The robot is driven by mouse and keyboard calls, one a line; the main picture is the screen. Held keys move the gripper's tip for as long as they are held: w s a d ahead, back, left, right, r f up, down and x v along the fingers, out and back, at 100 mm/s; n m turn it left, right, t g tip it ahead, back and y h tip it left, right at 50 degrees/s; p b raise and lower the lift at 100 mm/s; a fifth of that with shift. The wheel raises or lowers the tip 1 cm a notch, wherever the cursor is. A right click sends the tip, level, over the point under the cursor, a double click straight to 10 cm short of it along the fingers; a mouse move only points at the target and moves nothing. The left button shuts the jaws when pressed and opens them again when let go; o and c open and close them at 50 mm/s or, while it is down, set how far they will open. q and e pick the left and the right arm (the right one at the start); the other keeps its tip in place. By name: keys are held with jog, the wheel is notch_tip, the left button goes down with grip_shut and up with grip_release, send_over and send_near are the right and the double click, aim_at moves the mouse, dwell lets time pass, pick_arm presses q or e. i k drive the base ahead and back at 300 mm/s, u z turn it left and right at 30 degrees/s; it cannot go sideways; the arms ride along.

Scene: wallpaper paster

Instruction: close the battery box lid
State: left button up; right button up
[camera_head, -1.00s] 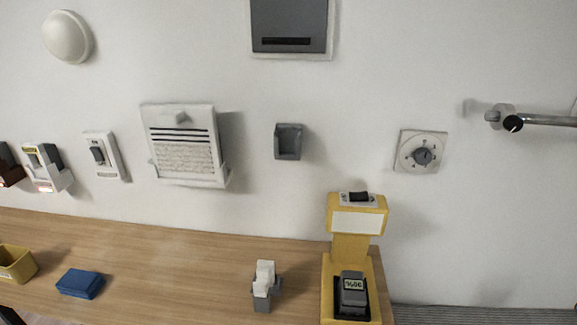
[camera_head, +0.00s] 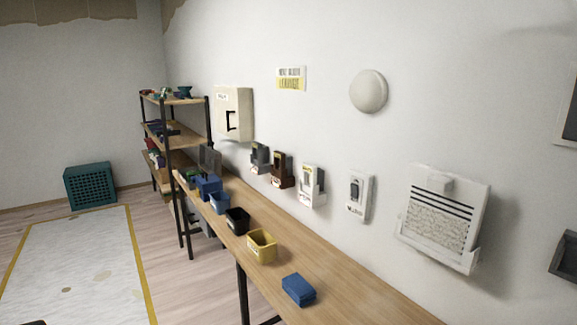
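A blue box (camera_head: 207,187) stands near the far end of the wooden bench, with a dark panel (camera_head: 210,159) upright behind it. The panel looks like a raised lid, but it is too small to be sure. A smaller blue block or box (camera_head: 298,290) lies at the near part of the bench, with a flat closed top. I cannot read any label that marks either one as the battery box.
Yellow (camera_head: 262,246), black (camera_head: 237,221) and blue (camera_head: 219,203) bins line the bench (camera_head: 345,297). Several wall devices hang above it, including a white cabinet (camera_head: 234,112). A shelf rack (camera_head: 172,141) stands beyond the bench. Open floor (camera_head: 165,265) lies left, beside a pale mat (camera_head: 75,270).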

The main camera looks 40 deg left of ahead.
aim_at(210, 159)
jog(key=u, duration=1.9)
